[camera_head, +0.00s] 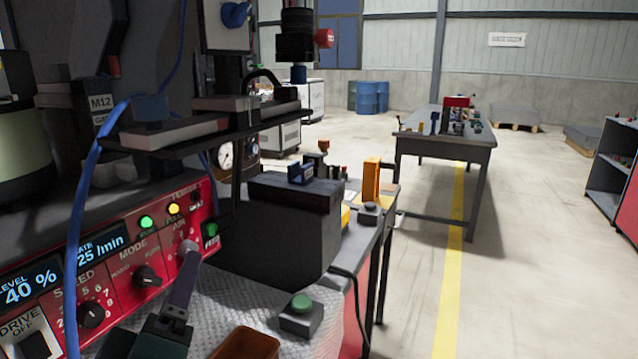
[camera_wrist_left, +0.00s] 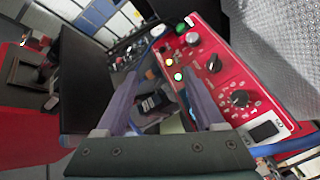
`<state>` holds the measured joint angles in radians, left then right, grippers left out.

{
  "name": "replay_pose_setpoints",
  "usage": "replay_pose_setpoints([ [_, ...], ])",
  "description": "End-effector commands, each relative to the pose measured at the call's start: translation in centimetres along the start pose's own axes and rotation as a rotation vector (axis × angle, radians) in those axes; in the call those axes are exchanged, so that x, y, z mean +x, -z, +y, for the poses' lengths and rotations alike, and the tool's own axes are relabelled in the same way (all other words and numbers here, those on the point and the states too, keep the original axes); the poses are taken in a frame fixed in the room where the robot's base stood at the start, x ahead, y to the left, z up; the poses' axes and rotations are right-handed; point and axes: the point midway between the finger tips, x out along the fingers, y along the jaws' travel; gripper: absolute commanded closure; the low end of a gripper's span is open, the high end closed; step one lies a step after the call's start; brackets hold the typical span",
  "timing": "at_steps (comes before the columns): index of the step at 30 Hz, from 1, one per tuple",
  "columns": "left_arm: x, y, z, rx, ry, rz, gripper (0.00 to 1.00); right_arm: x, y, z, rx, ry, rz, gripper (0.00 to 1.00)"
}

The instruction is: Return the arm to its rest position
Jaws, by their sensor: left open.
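My left gripper (camera_head: 183,285) is low in the head view, in front of the red control panel (camera_head: 125,262). In the left wrist view the two grey fingers of my left gripper (camera_wrist_left: 150,72) stand apart with nothing held between them. The red panel (camera_wrist_left: 262,88) lies right of the fingers there, with dark knobs and lit buttons. In the head view a fingertip overlaps the panel's right part; I cannot tell if it touches. My right gripper is in neither view.
A black box-like unit (camera_head: 295,225) stands right of the panel. A green push button (camera_head: 302,303) and a brown tray (camera_head: 246,345) are near the front. A blue cable (camera_head: 85,190) hangs at the left. A workbench (camera_head: 445,140) stands farther back, with open floor (camera_head: 520,250) to the right.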

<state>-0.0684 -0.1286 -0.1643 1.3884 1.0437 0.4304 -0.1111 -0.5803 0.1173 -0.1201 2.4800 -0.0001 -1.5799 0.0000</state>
Motion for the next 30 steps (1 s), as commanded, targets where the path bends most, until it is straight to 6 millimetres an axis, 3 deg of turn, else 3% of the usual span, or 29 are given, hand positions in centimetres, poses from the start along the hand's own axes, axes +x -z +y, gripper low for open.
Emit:
replay_pose_setpoints([
  [3, -2.3, -2.6, 3.5, 0.175, -0.148, -0.267, 0.3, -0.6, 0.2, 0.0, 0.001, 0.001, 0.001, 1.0],
  [5, -4.2, -4.0, 4.2, 0.282, -0.192, -0.406, 0.3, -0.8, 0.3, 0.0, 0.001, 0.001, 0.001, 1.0],
  [8, -7.9, -5.7, 3.7, 0.48, -0.212, -0.628, 0.3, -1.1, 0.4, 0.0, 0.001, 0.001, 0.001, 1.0],
  [11, -11.8, -5.8, 1.5, 0.68, -0.161, -0.83, 0.3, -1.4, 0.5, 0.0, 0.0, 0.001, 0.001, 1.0],
  [17, -18.7, -1.6, -3.7, 0.99, 0.075, -1.111, 0.3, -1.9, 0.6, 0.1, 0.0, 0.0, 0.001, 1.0],
  [22, -24.0, 4.4, -6.5, 1.156, 0.346, -1.255, 0.3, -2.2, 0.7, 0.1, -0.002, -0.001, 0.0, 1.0],
  [24, -24.1, 6.3, -3.4, 1.154, 0.349, -1.256, 0.3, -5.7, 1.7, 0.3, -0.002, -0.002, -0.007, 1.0],
  [30, -24.4, 9.9, 2.6, 1.152, 0.346, -1.256, 0.3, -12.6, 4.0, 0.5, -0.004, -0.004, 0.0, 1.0],
])
